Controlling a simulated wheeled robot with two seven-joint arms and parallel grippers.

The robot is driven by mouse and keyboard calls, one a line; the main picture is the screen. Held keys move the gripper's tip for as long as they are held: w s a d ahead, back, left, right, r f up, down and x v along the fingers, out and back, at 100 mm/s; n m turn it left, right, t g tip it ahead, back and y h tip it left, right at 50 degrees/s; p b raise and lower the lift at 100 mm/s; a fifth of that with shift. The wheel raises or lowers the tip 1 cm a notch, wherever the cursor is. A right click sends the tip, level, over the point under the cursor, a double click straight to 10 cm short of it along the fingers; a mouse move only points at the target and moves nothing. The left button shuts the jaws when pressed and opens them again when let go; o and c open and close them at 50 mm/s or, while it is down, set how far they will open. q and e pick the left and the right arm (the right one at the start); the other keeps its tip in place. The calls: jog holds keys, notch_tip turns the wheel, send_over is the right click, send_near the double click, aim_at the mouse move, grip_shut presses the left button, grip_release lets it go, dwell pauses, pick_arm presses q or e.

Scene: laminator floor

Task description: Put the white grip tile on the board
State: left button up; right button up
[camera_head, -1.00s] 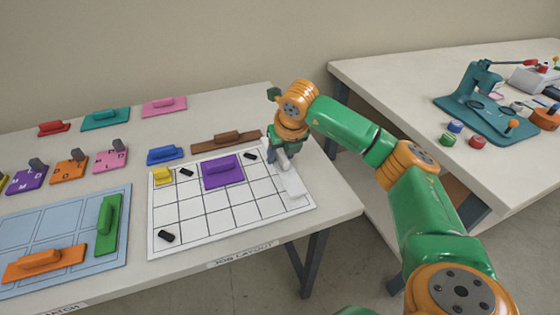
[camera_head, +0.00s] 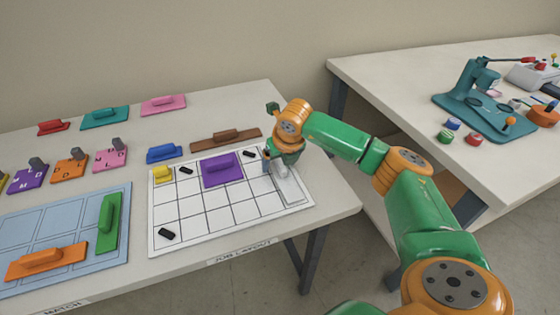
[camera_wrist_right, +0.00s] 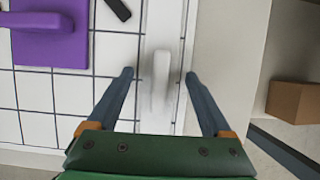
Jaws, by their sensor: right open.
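The white grip tile (camera_head: 291,191) is a long white piece with a raised grip. It lies on the right-hand column of the white gridded board (camera_head: 193,232). In the right wrist view the tile (camera_wrist_right: 160,28) runs lengthwise, with its grip ridge between my fingers. My right gripper (camera_head: 281,172) is over the tile, close to the board. In the right wrist view the right gripper (camera_wrist_right: 158,76) is open, one finger on each side of the tile's grip, with gaps showing. The gripper hides part of the tile in the head view. My left gripper is not in view.
A purple tile (camera_head: 222,172), a yellow tile (camera_head: 162,174) and several small black pieces are on the board. A brown tile (camera_head: 226,140) and a blue tile (camera_head: 164,154) lie behind it. A blue-grey board (camera_head: 60,222) is at left. A second table (camera_head: 400,85) stands at right.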

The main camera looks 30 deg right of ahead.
jog(key=shift+r, duration=0.35)
jog(key=v, duration=1.1)
jog(key=shift+s+r+b, duration=0.2)
jog(key=shift+r+b, duration=0.1)
jog(key=shift+b, duration=0.1)
